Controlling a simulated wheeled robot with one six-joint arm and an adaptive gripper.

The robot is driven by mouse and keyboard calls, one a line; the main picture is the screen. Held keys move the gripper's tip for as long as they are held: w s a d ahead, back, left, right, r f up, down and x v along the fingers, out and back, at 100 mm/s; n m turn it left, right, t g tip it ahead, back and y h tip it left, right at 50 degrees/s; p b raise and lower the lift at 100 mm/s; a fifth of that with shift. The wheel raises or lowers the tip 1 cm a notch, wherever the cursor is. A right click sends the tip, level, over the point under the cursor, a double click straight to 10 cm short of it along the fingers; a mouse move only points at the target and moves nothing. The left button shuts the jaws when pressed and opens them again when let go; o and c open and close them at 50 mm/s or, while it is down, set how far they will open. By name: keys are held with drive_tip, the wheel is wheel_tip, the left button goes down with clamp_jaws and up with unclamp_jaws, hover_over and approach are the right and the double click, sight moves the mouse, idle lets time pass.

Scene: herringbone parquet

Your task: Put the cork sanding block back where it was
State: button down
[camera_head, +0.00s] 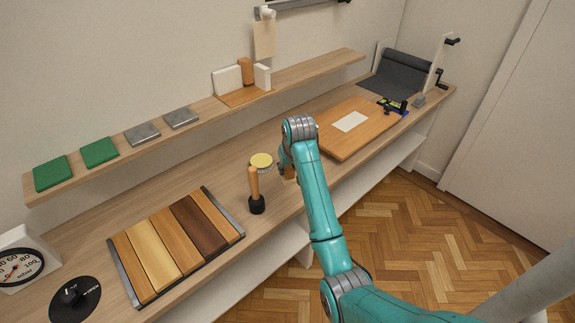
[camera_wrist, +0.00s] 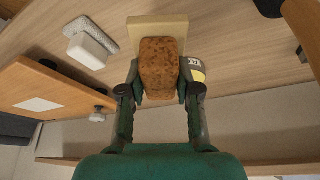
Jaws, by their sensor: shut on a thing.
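My gripper (camera_wrist: 159,82) is shut on the cork sanding block (camera_wrist: 159,65), a brown speckled block with rounded edges, one finger on each side. A pale tan flat piece (camera_wrist: 157,27) lies just beyond the block in the wrist view; I cannot tell whether the two touch. In the head view my gripper (camera_head: 288,172) is low over the bench (camera_head: 225,172), right of the round yellow-topped tin. My arm hides most of the block there.
The yellow-topped tin (camera_head: 261,161) and a wooden-handled mallet (camera_head: 256,191) stand close left of my gripper. A white block on a grey pad (camera_wrist: 88,46) lies near it. A wooden board (camera_head: 358,128) is to the right, a slatted wood panel (camera_head: 177,243) to the left. A shelf (camera_head: 212,110) runs behind.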

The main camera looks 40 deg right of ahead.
drive_tip(key=shift+f, duration=3.4)
drive_tip(key=shift+f, duration=0.25)
drive_tip(key=shift+c, duration=2.1)
unclamp_jaws()
drive_tip(key=shift+s+r, duration=0.1)
drive_tip(key=v, duration=1.1)
drive_tip(key=shift+s+r, duration=0.15)
drive_tip(key=shift+r, duration=0.2)
